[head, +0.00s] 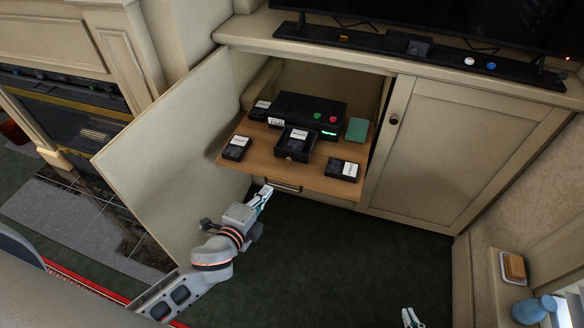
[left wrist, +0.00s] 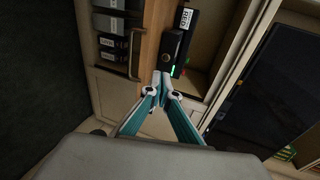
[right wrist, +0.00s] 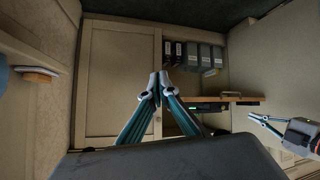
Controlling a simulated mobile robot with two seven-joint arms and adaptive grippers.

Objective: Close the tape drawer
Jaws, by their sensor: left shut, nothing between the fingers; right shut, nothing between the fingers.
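The tape drawer (head: 235,160) is a wooden pull-out board, standing out of the open cabinet. Several black tapes with white labels and a black player (head: 300,110) sit on the board. My left gripper (head: 266,190) is shut and empty, just left of the handle, near the board's front; contact cannot be told. My right gripper (head: 411,318) is shut and empty, low over the floor, away from the drawer. The right wrist view shows the drawer edge (right wrist: 252,99).
The left cabinet door (head: 165,150) stands wide open beside the drawer. The right door (head: 440,135) is shut. Several tapes (right wrist: 205,55) stand in a row below the board. A television shelf (head: 400,48) is above. Dark carpet (head: 340,260) in front is clear.

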